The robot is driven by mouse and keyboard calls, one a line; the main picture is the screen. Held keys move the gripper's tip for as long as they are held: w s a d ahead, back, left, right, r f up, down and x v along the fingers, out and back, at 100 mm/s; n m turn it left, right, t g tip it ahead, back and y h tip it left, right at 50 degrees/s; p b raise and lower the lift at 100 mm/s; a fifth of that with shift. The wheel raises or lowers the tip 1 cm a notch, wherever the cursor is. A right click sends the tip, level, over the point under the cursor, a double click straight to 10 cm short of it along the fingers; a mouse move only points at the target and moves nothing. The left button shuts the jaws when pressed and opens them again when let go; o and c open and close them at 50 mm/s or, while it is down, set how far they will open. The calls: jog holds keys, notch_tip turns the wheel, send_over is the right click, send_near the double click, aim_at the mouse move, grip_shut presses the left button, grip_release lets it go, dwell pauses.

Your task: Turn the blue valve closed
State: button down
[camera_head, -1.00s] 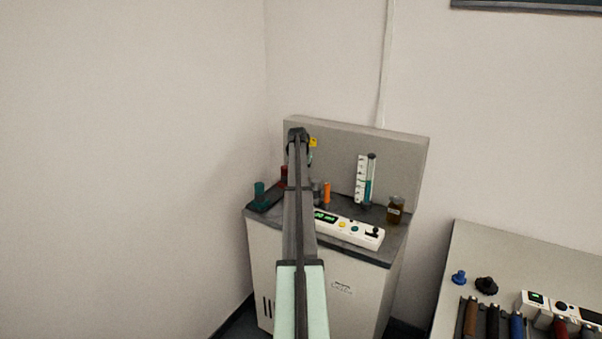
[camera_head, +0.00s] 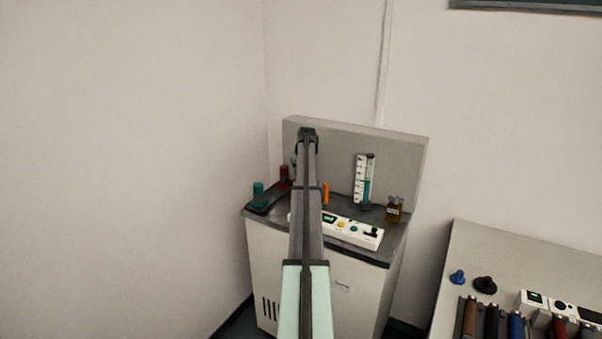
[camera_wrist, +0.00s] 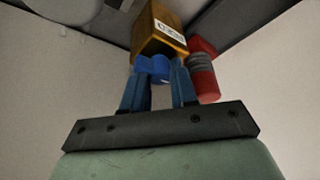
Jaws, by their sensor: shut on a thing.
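In the wrist view, the blue valve (camera_wrist: 153,68) shows as a blue knob between the two fingers of my gripper (camera_wrist: 158,75). The fingers are shut on it. An orange-yellow block (camera_wrist: 155,38) with a white label is right behind the knob, and a red cylinder (camera_wrist: 203,77) with a grey band is just right of the fingers. In the head view my gripper (camera_head: 307,134) is at the upper left of the grey cabinet's back panel (camera_head: 345,150). My arm hides the valve there.
On the cabinet top (camera_head: 372,247) are a white control strip (camera_head: 352,232), an amber bottle (camera_head: 394,210), a graduated tube (camera_head: 364,180), an orange cylinder (camera_head: 326,194), and teal (camera_head: 258,190) and red (camera_head: 284,173) cylinders. A bench (camera_head: 490,248) at right holds another blue knob (camera_head: 458,277).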

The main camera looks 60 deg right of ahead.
jog(key=c, duration=0.9)
grip_release()
jog(key=v, duration=1.4)
jog(key=shift+f, duration=0.15)
